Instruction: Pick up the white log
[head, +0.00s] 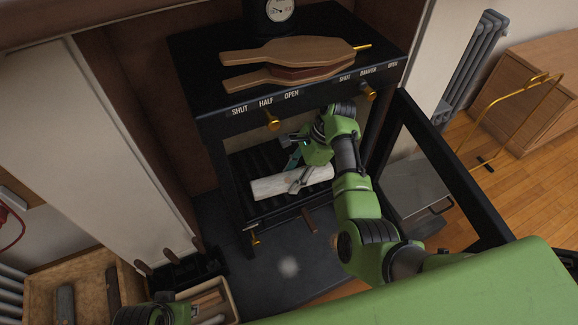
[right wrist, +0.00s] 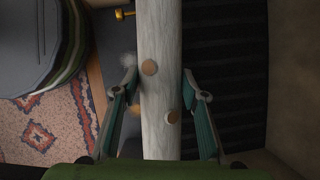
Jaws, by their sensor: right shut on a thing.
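The white log (head: 277,186) is a pale birch-like piece at the open front of the black stove (head: 290,107), over its dark grate. My right gripper (head: 296,180) reaches into the stove opening and is shut on the log. In the right wrist view the log (right wrist: 160,60) runs lengthwise between the two fingers of the gripper (right wrist: 160,120), with two round tan knots on its side. Whether the log touches the grate is hard to tell. Of my left arm only a green part shows at the bottom left of the head view; its fingers are not visible.
The stove's door (head: 449,170) stands open to the right. Wooden bellows (head: 290,52) lie on the stove top below a round gauge (head: 280,10). A wooden crate (head: 222,292) and a tan box (head: 90,285) stand at lower left. A brass stand (head: 513,100) is at right.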

